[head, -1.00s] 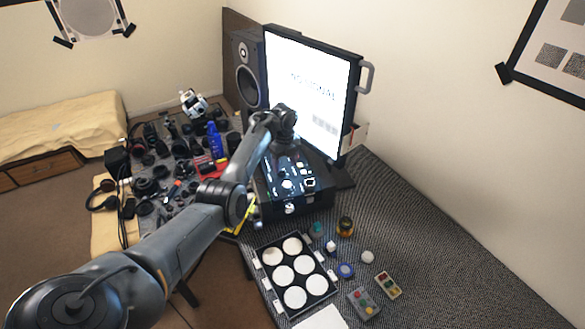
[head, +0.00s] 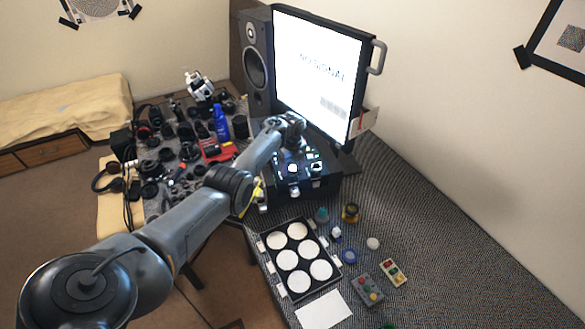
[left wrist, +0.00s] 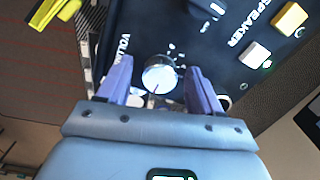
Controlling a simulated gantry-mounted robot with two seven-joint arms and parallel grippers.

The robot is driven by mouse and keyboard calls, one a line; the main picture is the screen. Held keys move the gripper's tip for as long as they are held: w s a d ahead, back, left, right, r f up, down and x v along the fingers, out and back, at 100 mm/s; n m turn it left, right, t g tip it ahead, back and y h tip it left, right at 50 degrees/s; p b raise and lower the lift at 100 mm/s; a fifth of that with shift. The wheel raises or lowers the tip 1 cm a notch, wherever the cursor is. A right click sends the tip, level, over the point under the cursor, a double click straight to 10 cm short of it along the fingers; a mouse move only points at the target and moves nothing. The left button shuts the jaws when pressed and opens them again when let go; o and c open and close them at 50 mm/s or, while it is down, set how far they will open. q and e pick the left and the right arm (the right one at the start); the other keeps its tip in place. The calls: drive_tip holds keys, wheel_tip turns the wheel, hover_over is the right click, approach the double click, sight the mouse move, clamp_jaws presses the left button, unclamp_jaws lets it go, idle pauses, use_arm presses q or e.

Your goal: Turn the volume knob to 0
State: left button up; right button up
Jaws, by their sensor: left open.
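The silver round volume knob (left wrist: 160,74) sits on a black panel in the left wrist view. A dark line on it points toward the bottom of that view. The "VOLUME" label (left wrist: 126,40) beside it is partly covered by a finger. My left gripper (left wrist: 159,65) is open, with one purple finger on each side of the knob and a visible gap on both sides. In the head view my left arm's end is over the black control box (head: 322,183) in front of the monitor. Its fingers are hard to make out there. My right gripper is not in view.
The monitor (head: 318,70) reads "NO SIGNAL". A tray of white discs (head: 299,259) stands in front of the box. Camera parts crowd the left table.

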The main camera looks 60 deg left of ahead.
use_arm(q)
drive_tip(key=shift+f, duration=0.1)
drive_tip(key=c, duration=1.1)
drive_tip(key=shift+o, duration=0.2)
